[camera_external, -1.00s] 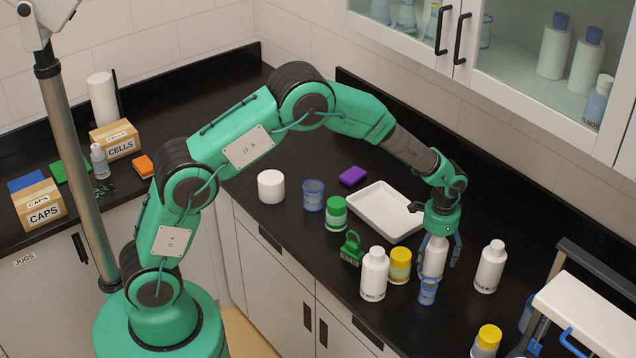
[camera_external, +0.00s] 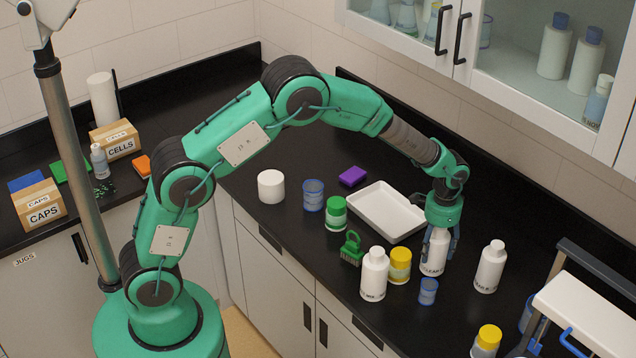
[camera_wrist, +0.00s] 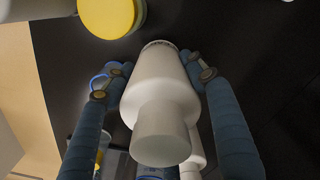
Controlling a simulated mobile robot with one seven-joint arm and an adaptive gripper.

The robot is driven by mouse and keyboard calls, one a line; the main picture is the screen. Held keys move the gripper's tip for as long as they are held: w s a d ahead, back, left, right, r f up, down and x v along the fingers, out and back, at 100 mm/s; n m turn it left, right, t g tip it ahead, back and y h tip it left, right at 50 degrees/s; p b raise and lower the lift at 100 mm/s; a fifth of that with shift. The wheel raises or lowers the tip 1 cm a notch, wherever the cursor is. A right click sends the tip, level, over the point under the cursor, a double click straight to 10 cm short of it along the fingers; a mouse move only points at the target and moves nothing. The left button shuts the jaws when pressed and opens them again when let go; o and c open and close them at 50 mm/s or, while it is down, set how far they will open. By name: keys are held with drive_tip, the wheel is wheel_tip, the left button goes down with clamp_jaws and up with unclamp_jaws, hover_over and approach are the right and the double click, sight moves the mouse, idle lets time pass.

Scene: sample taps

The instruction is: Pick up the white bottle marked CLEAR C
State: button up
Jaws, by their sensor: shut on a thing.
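The white bottle (camera_external: 434,257) stands upright between the fingers of my gripper (camera_external: 439,246), with dark lettering low on its side that seems to begin with CLEAR. In the wrist view, the bottle's (camera_wrist: 158,95) cap points toward the camera. The blue fingers of my gripper (camera_wrist: 152,80) lie along both sides of it, shut on its body. The bottle's top is hidden by my gripper in the external view. I cannot tell for sure whether its base touches the counter.
Close by stand a yellow-lidded jar (camera_external: 400,266), a blue cup (camera_external: 428,292) and two other white bottles, one left (camera_external: 374,275) and one right (camera_external: 490,267). A white tray (camera_external: 372,208) lies behind. A white-topped stand (camera_external: 592,310) is at right.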

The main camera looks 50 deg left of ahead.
sight(437, 229)
wheel_tip(437, 229, up, 7)
idle(0.3)
idle(0.7)
